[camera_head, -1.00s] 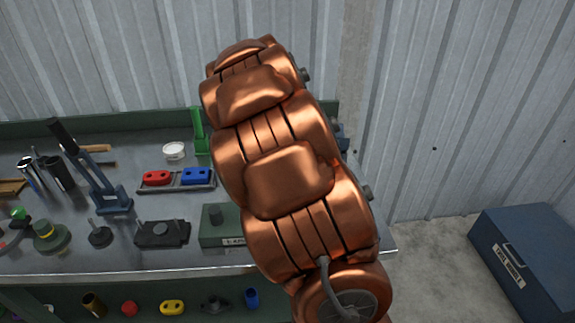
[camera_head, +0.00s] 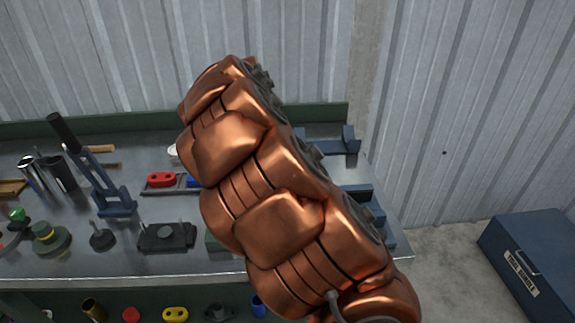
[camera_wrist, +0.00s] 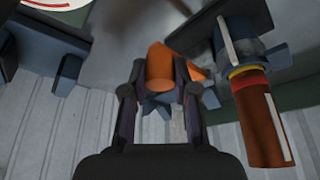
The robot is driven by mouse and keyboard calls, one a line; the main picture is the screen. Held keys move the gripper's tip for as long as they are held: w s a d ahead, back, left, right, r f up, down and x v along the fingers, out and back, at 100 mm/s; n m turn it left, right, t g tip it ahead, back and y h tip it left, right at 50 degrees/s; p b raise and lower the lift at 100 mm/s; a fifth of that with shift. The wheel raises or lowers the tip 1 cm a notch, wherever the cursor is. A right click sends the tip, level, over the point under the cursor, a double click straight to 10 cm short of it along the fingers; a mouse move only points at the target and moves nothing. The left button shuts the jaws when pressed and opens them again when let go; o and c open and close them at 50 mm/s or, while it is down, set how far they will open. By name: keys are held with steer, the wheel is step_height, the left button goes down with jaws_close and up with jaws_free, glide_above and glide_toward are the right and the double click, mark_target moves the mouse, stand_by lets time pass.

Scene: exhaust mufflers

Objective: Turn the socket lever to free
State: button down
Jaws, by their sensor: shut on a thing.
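In the wrist view an orange piece (camera_wrist: 158,64), which looks like the socket lever, sits between the fingers of my gripper (camera_wrist: 162,84). My gripper is shut on it. A dark blue-grey part shows just behind it. To its right is a blue-grey socket body (camera_wrist: 238,50) with a brown cylinder (camera_wrist: 262,120) banded in red and yellow and marked with a white stripe. In the head view my copper arm covers the gripper and the lever, so the lever's position mark cannot be read.
The workbench (camera_head: 200,265) holds a dark-handled blue lever stand (camera_head: 95,170), a red block (camera_head: 161,180) and a black plate fixture (camera_head: 166,237). Blue brackets (camera_head: 345,143) stand at the right end. A blue toolbox (camera_head: 530,262) is on the floor at right.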

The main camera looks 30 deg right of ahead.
steer(key=c, duration=0.9)
jaws_free()
steer(key=shift+r, duration=0.1)
steer(key=shift+v, duration=6)
steer(key=shift+a, duration=0.1)
